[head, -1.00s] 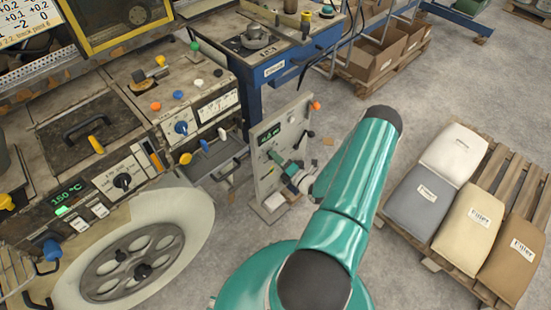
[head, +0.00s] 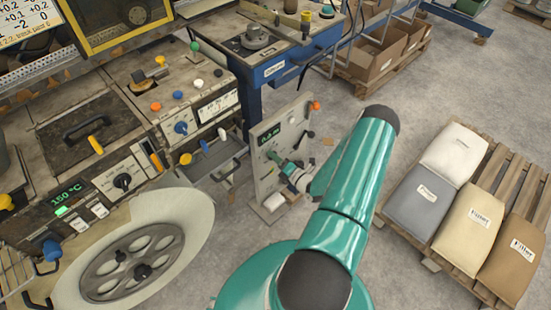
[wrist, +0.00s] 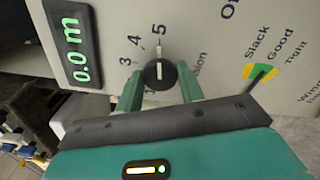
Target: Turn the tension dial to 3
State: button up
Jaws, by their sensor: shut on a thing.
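The tension dial (wrist: 158,74) is a round black knob with a white mark, on a pale panel in the wrist view. The numbers 3, 4 and 5 show around its upper side; the lower numbers are mostly hidden by my gripper. The white mark lies nearly upright in the picture, with its upper end towards the 5. My gripper (wrist: 160,84) is shut on the dial, one green finger on each side. In the head view my gripper (head: 272,156) is at the panel (head: 265,190), and the dial cannot be made out there.
A green "0.0 m" display (wrist: 73,45) is left of the dial. A Slack/Good/Tight gauge (wrist: 261,74) with a dark needle is to the right. A machine with a big roll (head: 135,250) stands left of the panel. A pallet of sacks (head: 470,200) lies right.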

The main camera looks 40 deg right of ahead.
jog(key=shift+f+n, duration=0.1)
jog(key=shift+n, duration=7.5)
jog(key=o, duration=1)
